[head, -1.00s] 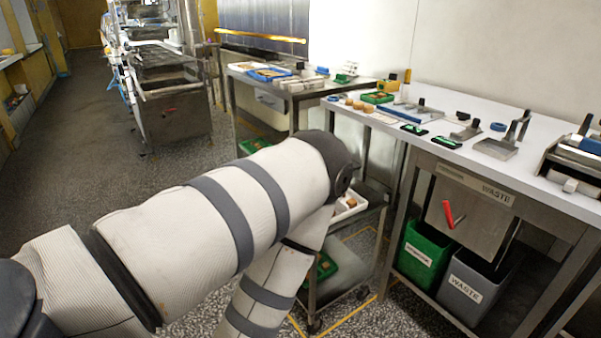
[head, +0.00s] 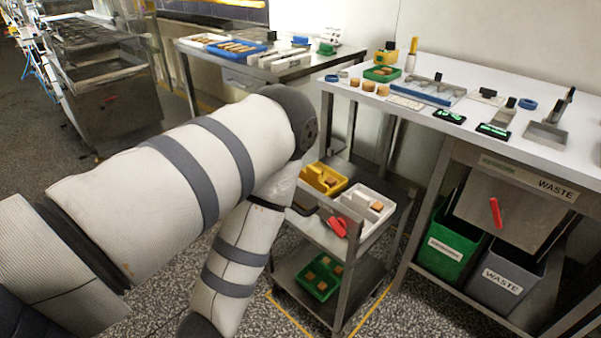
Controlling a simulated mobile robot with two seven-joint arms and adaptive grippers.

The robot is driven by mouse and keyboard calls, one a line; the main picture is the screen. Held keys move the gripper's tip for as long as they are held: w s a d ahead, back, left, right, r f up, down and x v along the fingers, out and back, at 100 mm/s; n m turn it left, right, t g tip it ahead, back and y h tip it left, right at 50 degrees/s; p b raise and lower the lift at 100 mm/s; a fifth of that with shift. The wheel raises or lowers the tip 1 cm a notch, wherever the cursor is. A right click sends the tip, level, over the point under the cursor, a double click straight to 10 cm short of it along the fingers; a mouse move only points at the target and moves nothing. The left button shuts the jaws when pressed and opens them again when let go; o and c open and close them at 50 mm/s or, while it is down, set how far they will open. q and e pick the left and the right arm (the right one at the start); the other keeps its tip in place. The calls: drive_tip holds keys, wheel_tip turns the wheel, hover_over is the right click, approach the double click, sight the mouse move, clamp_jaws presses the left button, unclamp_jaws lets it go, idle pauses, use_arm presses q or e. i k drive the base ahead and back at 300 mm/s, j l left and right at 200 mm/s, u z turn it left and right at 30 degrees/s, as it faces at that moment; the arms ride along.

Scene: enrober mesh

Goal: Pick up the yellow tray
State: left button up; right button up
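The yellow tray (head: 328,187) is on the top shelf of the steel cart (head: 343,252) in the head view. It holds at least one brown piece. My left arm, sleeved in white with grey bands, crosses in front and hides the cart's left side. My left gripper is not visible; the arm runs out of the frame at the bottom. My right gripper is not visible either.
A white tray (head: 381,210) with brown pieces sits beside the yellow tray, and a red item (head: 337,227) lies near the cart's front. A green tray (head: 317,283) is on the lower shelf. The white-topped table (head: 575,161) and a green waste bin (head: 446,247) stand at right.

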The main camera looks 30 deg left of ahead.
sight(319, 175)
drive_tip(key=j+z, duration=0.2)
drive_tip(key=j, duration=1.45)
